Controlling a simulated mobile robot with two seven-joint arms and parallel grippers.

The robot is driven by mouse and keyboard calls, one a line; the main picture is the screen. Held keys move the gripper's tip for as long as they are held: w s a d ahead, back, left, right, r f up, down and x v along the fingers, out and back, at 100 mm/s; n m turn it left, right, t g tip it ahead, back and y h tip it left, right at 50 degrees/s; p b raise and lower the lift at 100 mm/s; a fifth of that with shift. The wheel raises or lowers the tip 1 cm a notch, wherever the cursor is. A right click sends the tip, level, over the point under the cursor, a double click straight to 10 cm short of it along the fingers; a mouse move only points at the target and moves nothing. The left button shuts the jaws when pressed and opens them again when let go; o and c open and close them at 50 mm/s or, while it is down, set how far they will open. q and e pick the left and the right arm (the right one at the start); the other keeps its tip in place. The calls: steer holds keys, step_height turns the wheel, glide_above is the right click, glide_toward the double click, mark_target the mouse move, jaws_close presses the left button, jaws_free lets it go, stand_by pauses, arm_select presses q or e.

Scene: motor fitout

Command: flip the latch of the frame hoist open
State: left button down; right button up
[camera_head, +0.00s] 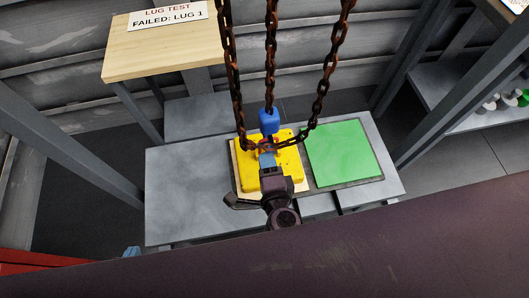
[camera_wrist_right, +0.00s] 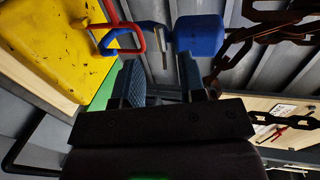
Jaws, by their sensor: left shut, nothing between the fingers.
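The frame hoist hangs on rusty chains (camera_head: 271,60) over a yellow block (camera_head: 290,165). Its blue hoist piece (camera_head: 269,121) sits above the block and shows in the right wrist view (camera_wrist_right: 198,35). A red loop (camera_wrist_right: 141,40), which looks like the latch, stands beside a blue bar over the yellow block. My right gripper (camera_head: 268,160) is over the block. In its wrist view, its blue-padded fingers (camera_wrist_right: 160,72) are apart, just below the loop and hoist piece; contact is unclear. My left gripper (camera_head: 131,252) shows only as a small blue tip at lower left, shut and empty.
The yellow block lies on a pale board on a grey table (camera_head: 180,190). A green square (camera_head: 345,153) lies to its right. A wooden table (camera_head: 150,60) with a "LUG TEST FAILED: LUG 1" sign (camera_head: 168,14) stands behind left. Shelving is at right.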

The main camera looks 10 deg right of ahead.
steer(key=shift+v, duration=2.7)
steer(key=shift+w, duration=0.1)
